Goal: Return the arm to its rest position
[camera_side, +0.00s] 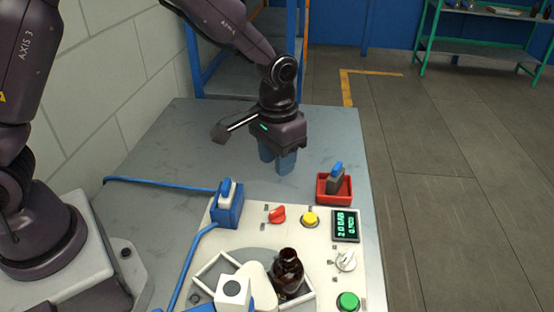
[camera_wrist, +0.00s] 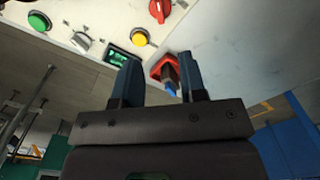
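My gripper (camera_side: 278,164) hangs above the bare back part of the grey table (camera_side: 180,143), behind the control panel, with its blue fingers pointing down. In the wrist view the two fingers of my gripper (camera_wrist: 158,82) stand apart with nothing between them. My arm reaches in from the upper left in the side view. An amber bottle (camera_side: 288,274) stands upright at the front of the panel (camera_side: 257,239), well apart from my gripper.
A red tray (camera_side: 347,187) holds a grey, blue-topped piece (camera_side: 336,178). A blue holder (camera_side: 227,208) with a cable stands at the left. The panel carries a red knob (camera_side: 277,214), yellow button (camera_side: 310,219), display (camera_side: 346,226), white dial (camera_side: 345,260) and green button (camera_side: 348,302).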

